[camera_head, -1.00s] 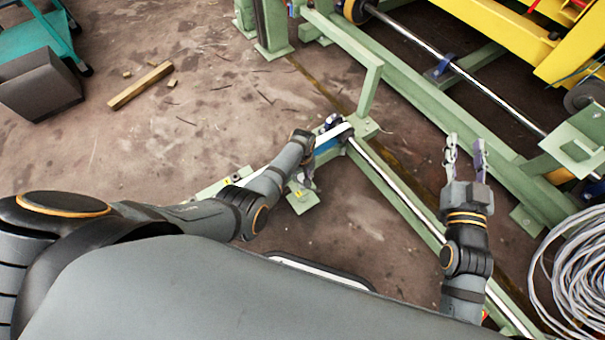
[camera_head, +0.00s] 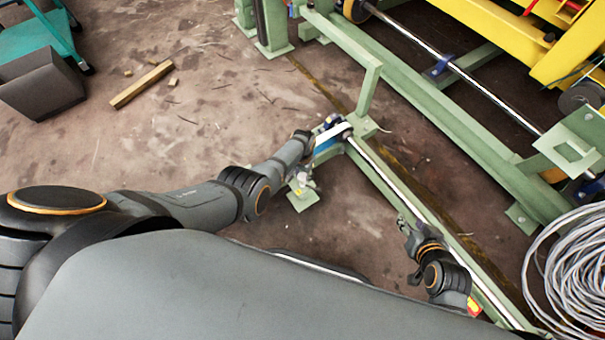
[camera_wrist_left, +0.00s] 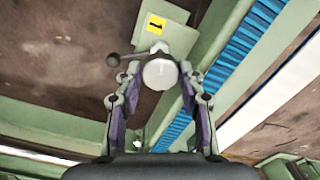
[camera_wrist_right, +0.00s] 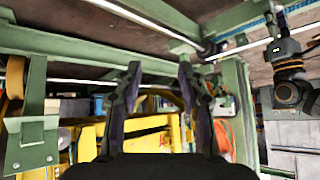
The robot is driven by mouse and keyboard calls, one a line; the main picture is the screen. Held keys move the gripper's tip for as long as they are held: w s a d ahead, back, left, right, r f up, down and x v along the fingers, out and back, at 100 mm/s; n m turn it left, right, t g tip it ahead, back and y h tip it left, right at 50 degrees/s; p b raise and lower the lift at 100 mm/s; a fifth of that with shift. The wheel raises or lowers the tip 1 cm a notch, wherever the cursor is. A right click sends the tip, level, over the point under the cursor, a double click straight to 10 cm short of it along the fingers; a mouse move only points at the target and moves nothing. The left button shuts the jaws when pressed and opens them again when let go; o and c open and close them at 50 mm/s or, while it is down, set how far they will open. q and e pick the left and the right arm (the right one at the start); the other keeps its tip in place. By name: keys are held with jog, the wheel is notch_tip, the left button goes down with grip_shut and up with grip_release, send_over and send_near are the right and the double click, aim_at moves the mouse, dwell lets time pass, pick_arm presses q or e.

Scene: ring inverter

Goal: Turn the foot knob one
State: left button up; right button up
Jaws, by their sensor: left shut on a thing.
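Foot knob one is a pale round knob (camera_wrist_left: 160,74) beside a green plate with a yellow label marked 1 (camera_wrist_left: 155,24) in the left wrist view. My left gripper (camera_wrist_left: 160,88) has its fingers on both sides of the knob and is shut on it. In the head view the left gripper (camera_head: 301,177) is mostly hidden under its wrist, low over a green foot plate (camera_head: 304,199). My right gripper (camera_head: 404,226) is near the silver rod in the head view. In the right wrist view its fingers (camera_wrist_right: 158,78) stand apart with nothing between them.
A green frame beam with a silver rod (camera_head: 395,187) runs diagonally between my arms. A green and yellow machine (camera_head: 500,45) fills the upper right. A cable coil (camera_head: 575,265) lies at the right edge. A wooden block (camera_head: 141,84) lies on open floor at upper left.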

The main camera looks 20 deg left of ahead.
pick_arm(q)
jog(key=shift+m, duration=0.5)
pick_arm(e)
jog(key=shift+s+f, duration=0.4)
jog(key=shift+s, duration=0.1)
pick_arm(q)
jog(key=o, duration=1.2)
pick_arm(e)
jog(key=shift+g, duration=0.3)
jog(key=shift+a, duration=0.1)
pick_arm(q)
notch_tip(320, 180, up, 12)
